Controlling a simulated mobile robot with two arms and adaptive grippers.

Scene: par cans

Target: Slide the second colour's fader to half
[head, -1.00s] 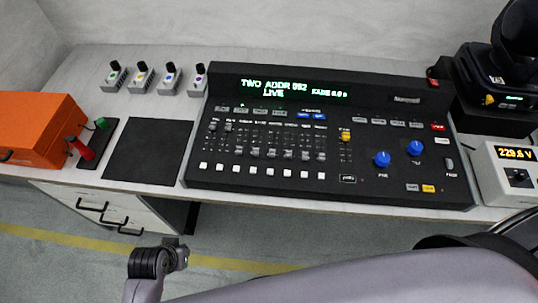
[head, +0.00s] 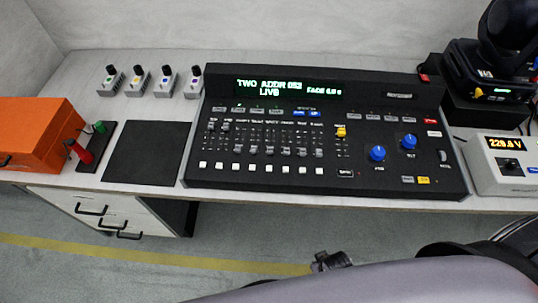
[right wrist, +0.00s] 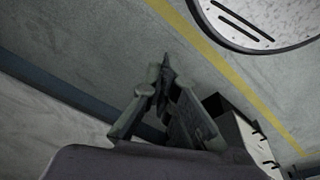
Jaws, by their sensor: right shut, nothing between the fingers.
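The black lighting console (head: 215,172) lies on the desk. Its lit screen (head: 290,88) reads TWO ADDR 052 LIVE and a FADE value too blurred to read. A row of grey faders (head: 270,151) crosses its middle; the two leftmost caps sit higher than the others. Their labels are too small to read, so I cannot tell which is the second colour's. My right gripper (right wrist: 163,72) is shut and empty in the right wrist view, over the floor. In the head view a dark part of my right arm shows below the desk front, clear of the console. My left gripper is out of view.
A black mat (head: 146,152), red and green levers (head: 86,150) and an orange box (head: 40,132) lie to the left. Several small knobbed units (head: 165,82) stand behind. A meter box (head: 487,160) and a black moving-head light (head: 500,60) stand right. Drawers (head: 110,208) hang below the desk.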

